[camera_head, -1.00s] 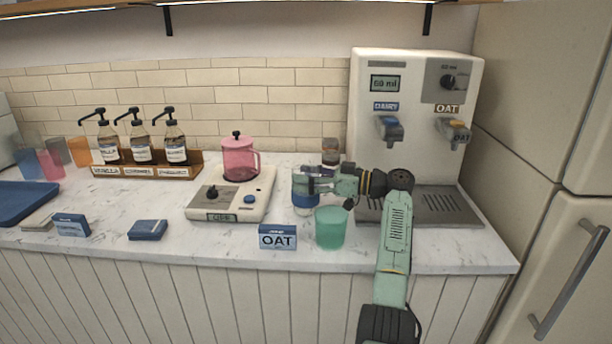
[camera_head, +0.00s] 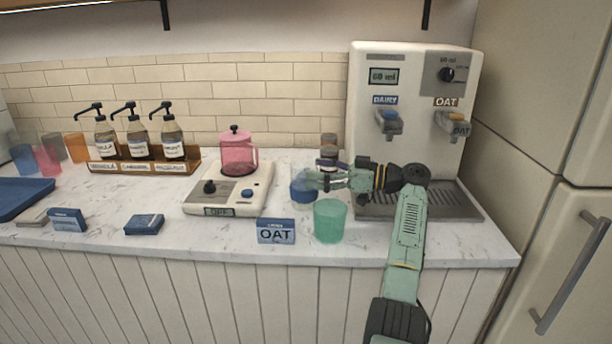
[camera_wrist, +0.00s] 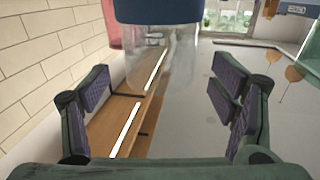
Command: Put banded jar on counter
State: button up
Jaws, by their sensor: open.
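The banded jar (camera_head: 302,190), clear with a broad blue band, stands on the marble counter (camera_head: 190,236) between the warmer and the green cup. The wrist view shows its blue band (camera_wrist: 158,8) at the top edge and its clear body just ahead of the fingers. My gripper (camera_head: 322,176) is at the jar's right side and partly overlaps it in the head view. In the wrist view, my gripper (camera_wrist: 160,98) is open, with its two padded fingers wide apart and nothing between them. I cannot tell whether a finger touches the jar.
A small brown jar (camera_head: 328,142) is behind my gripper. The warmer (camera_head: 235,196) with a pink pot (camera_head: 238,154) is left. The milk dispenser (camera_head: 413,75) stands behind my arm.

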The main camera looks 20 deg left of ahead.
jog(key=d+b, duration=0.2)
jog(key=d, duration=0.6)
jog(key=shift+w+b, duration=0.3)
jog(key=shift+w, duration=0.05)
